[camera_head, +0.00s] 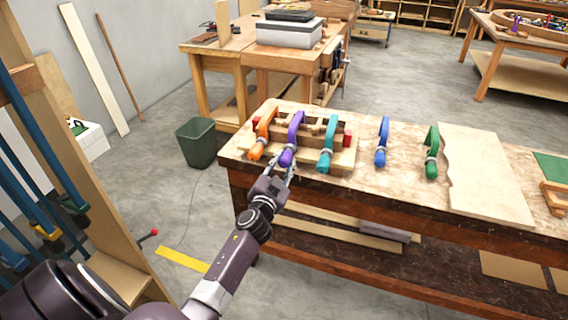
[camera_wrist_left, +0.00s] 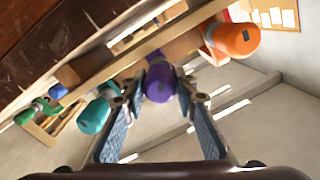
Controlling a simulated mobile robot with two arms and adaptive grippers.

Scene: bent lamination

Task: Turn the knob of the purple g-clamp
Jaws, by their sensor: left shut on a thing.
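The purple g-clamp (camera_head: 292,138) sits on the wooden bending form (camera_head: 341,160) on the workbench, between an orange clamp (camera_head: 263,134) and a teal clamp (camera_head: 328,144). My left gripper (camera_head: 281,168) reaches it from the front edge of the bench. In the left wrist view, the purple knob (camera_wrist_left: 159,84) lies between the fingertips of my left gripper (camera_wrist_left: 160,96), which is shut on it. The orange clamp (camera_wrist_left: 236,38) and the teal clamp (camera_wrist_left: 95,114) show on either side there. My right gripper is in neither view.
A blue clamp (camera_head: 382,142) and a green clamp (camera_head: 432,152) stand farther right on the workbench (camera_head: 404,178), beside a pale curved board (camera_head: 484,172). A dark green bin (camera_head: 196,143) stands on the floor left of the bench. A clamp rack (camera_head: 62,170) is close at left.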

